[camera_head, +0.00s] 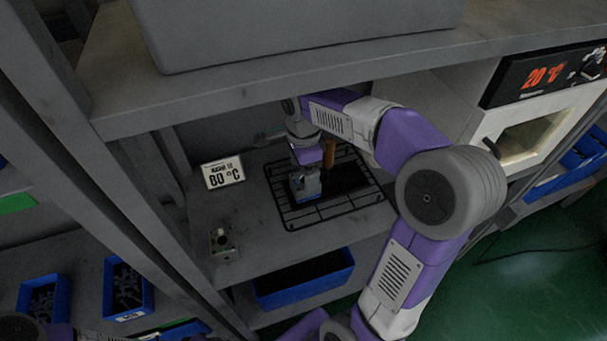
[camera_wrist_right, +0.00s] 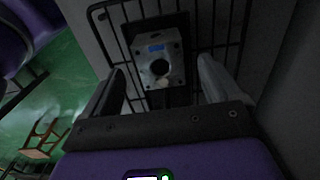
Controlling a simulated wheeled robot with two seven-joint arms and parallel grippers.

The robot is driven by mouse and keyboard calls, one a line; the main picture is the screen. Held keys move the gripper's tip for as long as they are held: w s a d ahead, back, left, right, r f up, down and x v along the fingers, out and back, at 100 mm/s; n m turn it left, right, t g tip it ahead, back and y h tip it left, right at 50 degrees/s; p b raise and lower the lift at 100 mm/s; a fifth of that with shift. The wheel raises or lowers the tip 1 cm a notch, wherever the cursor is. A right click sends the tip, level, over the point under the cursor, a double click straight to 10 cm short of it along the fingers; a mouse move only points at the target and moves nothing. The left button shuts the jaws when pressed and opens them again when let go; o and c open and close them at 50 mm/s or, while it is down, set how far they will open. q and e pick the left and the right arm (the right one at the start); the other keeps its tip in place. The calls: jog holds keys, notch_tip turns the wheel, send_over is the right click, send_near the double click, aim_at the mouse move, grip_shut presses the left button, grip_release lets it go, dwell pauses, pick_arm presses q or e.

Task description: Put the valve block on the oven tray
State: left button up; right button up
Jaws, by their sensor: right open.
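The oven tray is a black wire rack (camera_head: 333,212) with a dark plate (camera_head: 347,178), lying on the middle shelf. A grey metal valve block (camera_wrist_right: 160,66) with a blue label and a round dark hole is over the tray's plate in the wrist view. It shows small in the head view (camera_head: 311,185), just below my right gripper (camera_head: 305,182). The right gripper points down with its fingers (camera_wrist_right: 163,85) apart, one on each side of the block. My left gripper is not visible.
Another metal block (camera_head: 222,243) stands on the shelf left of the tray, near a "60 °C" sign (camera_head: 222,172). A brown handle-like piece (camera_head: 329,152) rises by the tray. The upper shelf (camera_head: 250,98) hangs over my arm. Blue bins (camera_head: 303,279) sit below; an oven (camera_head: 535,130) stands right.

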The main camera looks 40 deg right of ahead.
aim_at(303, 182)
notch_tip(303, 182, up, 4)
jog(key=shift+f+p, duration=0.15)
jog(key=shift+p, duration=0.4)
